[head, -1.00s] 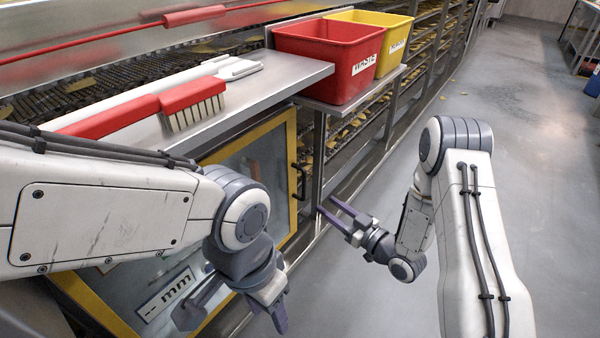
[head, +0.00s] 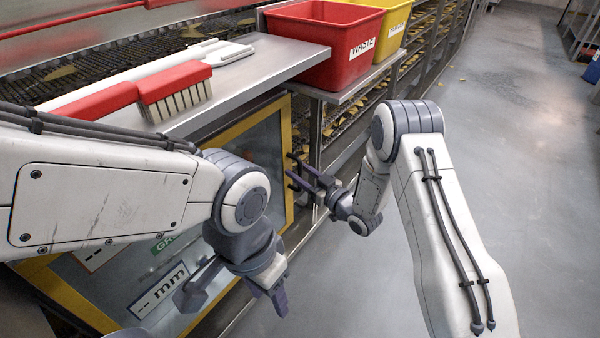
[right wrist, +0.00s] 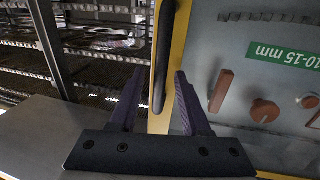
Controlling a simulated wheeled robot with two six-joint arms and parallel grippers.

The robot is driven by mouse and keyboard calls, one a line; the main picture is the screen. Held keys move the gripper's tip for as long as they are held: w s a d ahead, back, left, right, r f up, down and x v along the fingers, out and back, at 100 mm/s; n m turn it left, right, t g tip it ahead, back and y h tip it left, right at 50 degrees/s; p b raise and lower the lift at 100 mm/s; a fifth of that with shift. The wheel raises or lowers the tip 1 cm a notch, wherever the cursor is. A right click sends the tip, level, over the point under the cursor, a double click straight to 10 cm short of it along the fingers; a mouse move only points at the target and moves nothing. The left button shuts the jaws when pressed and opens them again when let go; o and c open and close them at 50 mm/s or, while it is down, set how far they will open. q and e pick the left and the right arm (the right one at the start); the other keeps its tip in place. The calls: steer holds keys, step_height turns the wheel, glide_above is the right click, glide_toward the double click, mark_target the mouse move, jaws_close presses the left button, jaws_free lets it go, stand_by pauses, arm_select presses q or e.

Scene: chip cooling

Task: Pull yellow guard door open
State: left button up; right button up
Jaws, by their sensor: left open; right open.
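The guard door has a yellow frame (head: 240,127) around a clear panel, below the steel shelf in the head view. It looks shut. Its dark upright handle (right wrist: 163,50) shows in the right wrist view along the yellow edge. My right gripper (head: 297,178) is open at the door's right edge. In the right wrist view its two fingers (right wrist: 160,78) stand on either side of the handle, without visibly clamping it. My left gripper (head: 232,298) is open and empty in front of the lower door panel. My left arm hides part of the door.
A red waste bin (head: 322,45) and a yellow bin (head: 398,22) stand on a steel ledge above and right of the handle. A red-and-white brush (head: 178,88) lies on the steel shelf (head: 262,72).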

jaws_close()
stand_by(1.4)
